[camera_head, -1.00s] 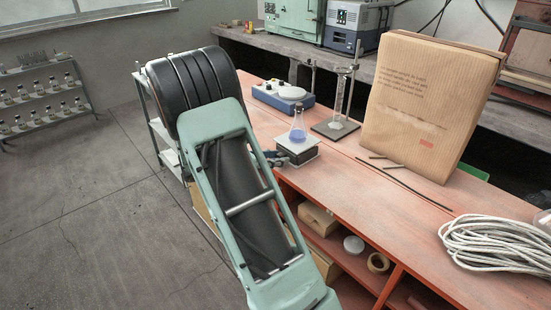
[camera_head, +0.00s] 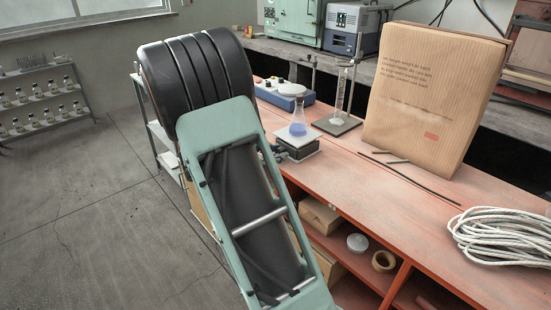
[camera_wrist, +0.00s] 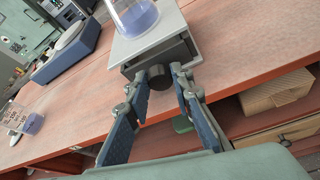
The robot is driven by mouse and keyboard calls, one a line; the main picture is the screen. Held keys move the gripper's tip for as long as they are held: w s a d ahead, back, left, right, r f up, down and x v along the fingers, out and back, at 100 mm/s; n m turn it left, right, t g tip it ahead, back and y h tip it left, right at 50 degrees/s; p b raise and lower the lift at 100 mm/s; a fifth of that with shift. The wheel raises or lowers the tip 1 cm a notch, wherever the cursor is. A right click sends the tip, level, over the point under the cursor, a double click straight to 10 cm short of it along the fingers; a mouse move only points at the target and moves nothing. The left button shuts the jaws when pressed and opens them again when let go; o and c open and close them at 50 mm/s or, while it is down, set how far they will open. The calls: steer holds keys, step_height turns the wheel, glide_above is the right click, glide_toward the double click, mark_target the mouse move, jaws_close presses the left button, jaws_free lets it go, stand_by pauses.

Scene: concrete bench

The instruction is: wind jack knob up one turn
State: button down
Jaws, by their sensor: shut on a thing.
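The lab jack (camera_head: 301,150) stands near the front edge of the red bench, with a pale top plate and dark body. A conical flask (camera_head: 298,118) with blue liquid stands upright on its plate. In the wrist view the jack (camera_wrist: 172,50) shows from its front, with the flask (camera_wrist: 138,17) cut off by the top edge. The dark round jack knob (camera_wrist: 159,78) sticks out from the jack's front. My gripper (camera_wrist: 162,76) is shut on the knob, one fingertip on each side. In the head view my arm hides most of the gripper.
A blue-and-white instrument (camera_head: 290,95) and a stand with a glass cylinder (camera_head: 339,100) are behind the jack. A large cardboard box (camera_head: 430,100), dark rods (camera_head: 415,180) and coiled white cable (camera_head: 505,237) lie to the right. Open shelves (camera_head: 355,262) are below the benchtop.

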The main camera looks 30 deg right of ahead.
steer(key=c, duration=1.7)
jaws_free()
steer(key=shift+a, duration=0.15)
steer(key=v, duration=1.1)
steer(key=shift+s+a+r, duration=0.15)
steer(key=shift+a+r, duration=0.1)
steer(key=shift+a, duration=0.05)
